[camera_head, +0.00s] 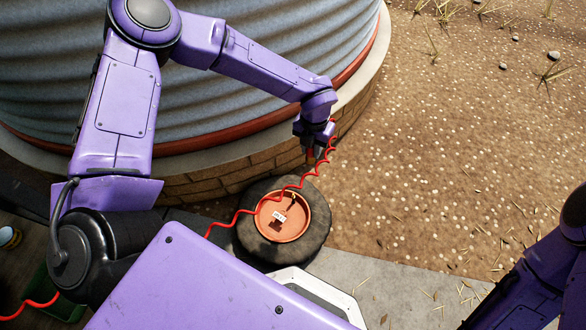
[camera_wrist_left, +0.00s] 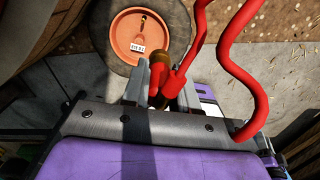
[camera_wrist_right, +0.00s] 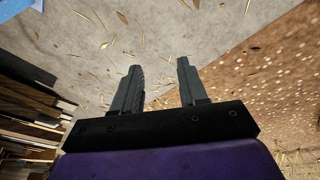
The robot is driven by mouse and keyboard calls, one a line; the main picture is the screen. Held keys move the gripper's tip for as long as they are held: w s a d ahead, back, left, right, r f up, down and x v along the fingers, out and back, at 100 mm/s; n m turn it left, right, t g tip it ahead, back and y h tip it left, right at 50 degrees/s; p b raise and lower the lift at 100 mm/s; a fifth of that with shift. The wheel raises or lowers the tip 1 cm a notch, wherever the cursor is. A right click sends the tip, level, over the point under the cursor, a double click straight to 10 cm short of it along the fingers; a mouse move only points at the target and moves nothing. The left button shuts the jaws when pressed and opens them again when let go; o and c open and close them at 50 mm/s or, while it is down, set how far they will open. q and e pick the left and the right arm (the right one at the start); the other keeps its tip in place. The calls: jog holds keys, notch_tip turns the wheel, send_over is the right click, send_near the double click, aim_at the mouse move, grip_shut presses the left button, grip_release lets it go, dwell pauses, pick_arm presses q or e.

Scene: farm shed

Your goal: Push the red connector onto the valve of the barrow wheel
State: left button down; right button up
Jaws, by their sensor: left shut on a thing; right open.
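The barrow wheel is a dark tyre (camera_head: 255,243) with an orange-red hub (camera_head: 300,222), lying flat beside the tank's base. A short dark valve stem (camera_wrist_left: 142,22) shows in the hub, near a small white label (camera_wrist_left: 137,49). My left gripper (camera_head: 311,155) is above and beyond the wheel in the head view. It is shut on the red connector (camera_wrist_left: 172,84), which has a brownish end and is apart from the valve. A red coiled hose (camera_head: 247,211) trails from it across the wheel. My right gripper (camera_wrist_right: 158,67) is open and empty; its fingers are outside the head view.
A corrugated tank (camera_head: 230,100) on a brick base (camera_head: 205,184) stands behind the wheel, close to my left arm. Concrete (camera_head: 400,285) lies in front, and open gravelly ground (camera_head: 450,150) is to the right. Stacked boards (camera_wrist_right: 30,115) show left in the right wrist view.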

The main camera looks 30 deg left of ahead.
jog(key=s+a+f+b+x, duration=0.1)
jog(key=s+a+b+x, duration=0.15)
jog(key=b+x, duration=1)
pick_arm(q)
jog(key=a+f+n, duration=0.1)
jog(key=f+n, duration=0.4)
jog(key=f, duration=0.2)
jog(key=s+a+f+n+b, duration=0.1)
jog(key=a+f+n, duration=0.1)
jog(key=f+n, duration=0.3)
jog(key=a+f+n+b, duration=0.1)
jog(key=f+n, duration=0.4)
jog(key=f, duration=0.5)
jog(key=shift+s+a+f, duration=0.25)
jog(key=shift+a+f, duration=0.05)
jog(key=shift+a, duration=0.25)
jog(key=shift+f+b, duration=0.5)
jog(key=shift+f, duration=0.1)
pick_arm(e)
jog(key=shift+s+d+f+n+g+y, duration=0.1)
jog(key=shift+s+f+n+g+y, duration=0.25)
jog(key=shift+s+n+g, duration=0.4)
jog(key=shift+s+d+f+n+g+y, duration=0.1)
jog(key=shift+s+f+n+g, duration=0.45)
jog(key=shift+s+g, duration=0.4)
jog(key=shift+s+f+n+g+y, duration=0.25)
jog(key=shift+s+f+n+g, duration=0.1)
jog(key=shift+s+n+g, duration=0.5)
pick_arm(q)
jog(key=shift+f, duration=0.3)
